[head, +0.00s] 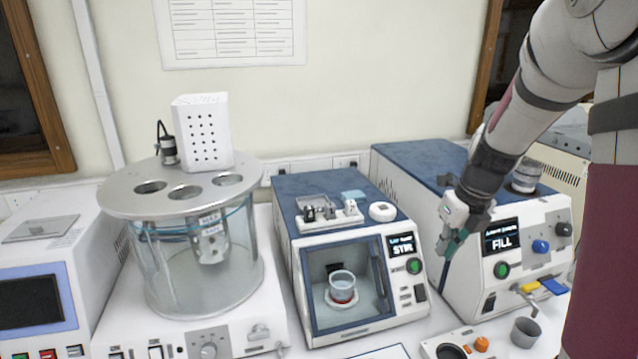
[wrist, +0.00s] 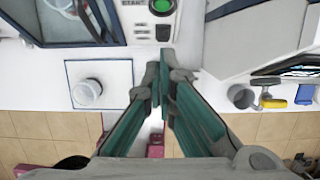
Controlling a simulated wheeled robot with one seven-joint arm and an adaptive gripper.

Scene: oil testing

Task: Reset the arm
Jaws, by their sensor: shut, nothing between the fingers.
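My gripper (head: 453,245) hangs at the right of the head view, in front of the gap between the STIR machine (head: 350,250) and the FILL machine (head: 520,245). In the wrist view its green-padded fingers (wrist: 162,75) are shut together with nothing between them. My arm reaches in from the upper right. A glass beaker (head: 342,285) with a red base stands inside the STIR machine's chamber. In the wrist view a white cup (wrist: 87,93) stands on a blue-edged square mat (wrist: 118,72) below the fingers' left.
A metal cup (head: 525,332) stands before the FILL machine, near its yellow-handled tap (head: 524,290). A large glass bath (head: 205,270) with a round metal lid stands left.

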